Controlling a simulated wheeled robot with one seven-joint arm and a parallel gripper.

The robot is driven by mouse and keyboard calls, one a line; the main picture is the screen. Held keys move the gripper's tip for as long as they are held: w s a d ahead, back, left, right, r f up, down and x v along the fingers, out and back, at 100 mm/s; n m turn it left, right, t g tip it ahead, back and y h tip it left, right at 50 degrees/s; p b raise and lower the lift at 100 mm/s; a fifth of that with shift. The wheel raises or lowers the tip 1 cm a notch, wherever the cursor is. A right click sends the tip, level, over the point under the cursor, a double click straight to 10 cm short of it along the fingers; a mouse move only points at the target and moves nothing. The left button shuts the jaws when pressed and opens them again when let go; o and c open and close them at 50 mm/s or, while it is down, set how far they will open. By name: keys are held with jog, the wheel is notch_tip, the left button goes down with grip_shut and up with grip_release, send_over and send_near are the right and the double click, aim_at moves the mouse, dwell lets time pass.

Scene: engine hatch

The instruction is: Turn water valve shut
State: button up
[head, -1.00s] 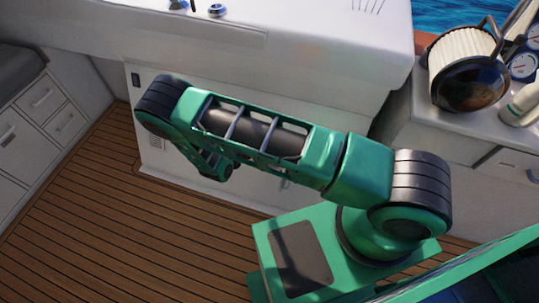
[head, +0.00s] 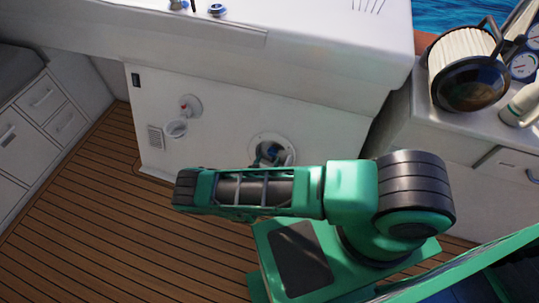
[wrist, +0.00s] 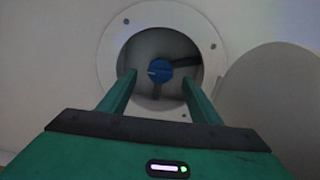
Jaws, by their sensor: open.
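In the wrist view a round blue valve knob (wrist: 161,70) with a small pale mark sits inside a round recess, with a dark bar reaching right from it and another dark part below it. My gripper (wrist: 159,77) is open and empty. Its two green fingers point at the recess, one to the left and one to the right of the knob in the picture. I cannot tell how deep they reach.
A pale ring with screws (wrist: 113,38) rims the recess. A rounded pale panel (wrist: 275,95) stands close on the right. Wooden floor (head: 90,220) is clear at left.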

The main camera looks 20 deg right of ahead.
aim_at(271, 154)
jog(key=x, duration=0.6)
